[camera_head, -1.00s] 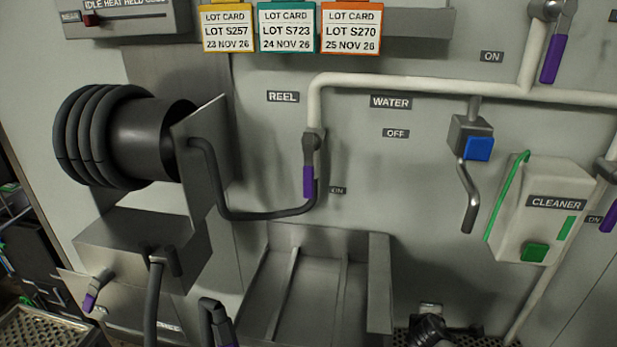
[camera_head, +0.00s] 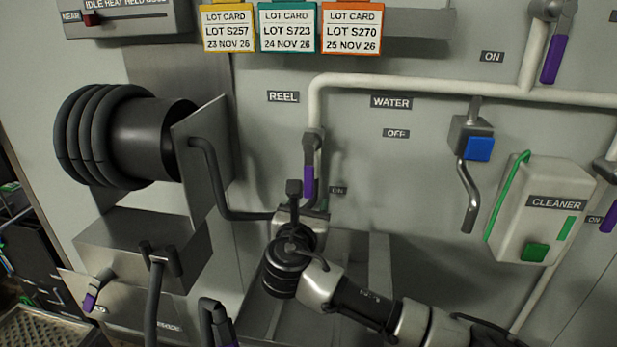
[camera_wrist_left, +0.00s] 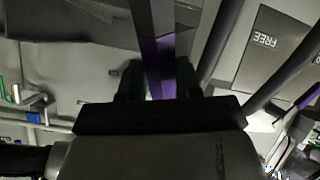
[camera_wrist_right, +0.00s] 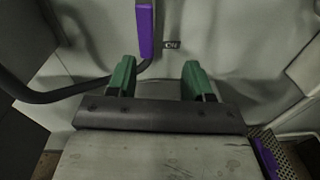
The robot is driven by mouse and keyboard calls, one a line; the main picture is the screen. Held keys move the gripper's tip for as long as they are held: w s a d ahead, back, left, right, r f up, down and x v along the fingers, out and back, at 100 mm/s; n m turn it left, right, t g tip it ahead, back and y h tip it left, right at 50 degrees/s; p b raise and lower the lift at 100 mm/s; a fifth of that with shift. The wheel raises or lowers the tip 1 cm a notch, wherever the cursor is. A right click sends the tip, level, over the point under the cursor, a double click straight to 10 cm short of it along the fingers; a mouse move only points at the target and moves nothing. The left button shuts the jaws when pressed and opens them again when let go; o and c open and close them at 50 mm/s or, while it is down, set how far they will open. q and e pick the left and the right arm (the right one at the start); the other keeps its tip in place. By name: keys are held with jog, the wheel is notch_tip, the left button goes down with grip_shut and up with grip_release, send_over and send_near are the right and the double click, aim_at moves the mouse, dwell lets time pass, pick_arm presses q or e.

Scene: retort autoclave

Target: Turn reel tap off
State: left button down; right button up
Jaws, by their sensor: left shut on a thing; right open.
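The reel tap has a purple lever (camera_head: 309,182) hanging straight down from a grey valve (camera_head: 313,142) under the REEL label (camera_head: 283,97). Its tip is beside the ON label (camera_head: 338,190). My right gripper (camera_head: 308,197) is open just below and in front of the lever. In the right wrist view its green fingertips (camera_wrist_right: 158,72) are spread with nothing between them, and the purple lever (camera_wrist_right: 144,30) shows beyond them. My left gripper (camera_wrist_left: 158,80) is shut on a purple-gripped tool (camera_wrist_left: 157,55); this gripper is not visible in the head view.
A black hose (camera_head: 240,213) curves from the reel (camera_head: 140,138) to the tap, left of my right gripper. A metal tray (camera_head: 378,265) is below. A blue-boxed crank (camera_head: 478,150) and the cleaner dispenser (camera_head: 540,215) are at right. The wall between is clear.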

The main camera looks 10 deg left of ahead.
aim_at(308, 179)
jog(key=shift+n+y, duration=0.3)
jog(key=shift+n, duration=0.4)
jog(key=w, duration=0.3)
jog(key=w+a, duration=0.1)
jog(key=w, duration=0.3)
jog(key=w+r, duration=0.1)
jog(key=w, duration=0.2)
jog(key=shift+w+a, duration=0.25)
jog(key=shift+a, duration=0.15)
jog(key=shift+c, duration=0.5)
jog(key=shift+f, duration=0.1)
grip_shut()
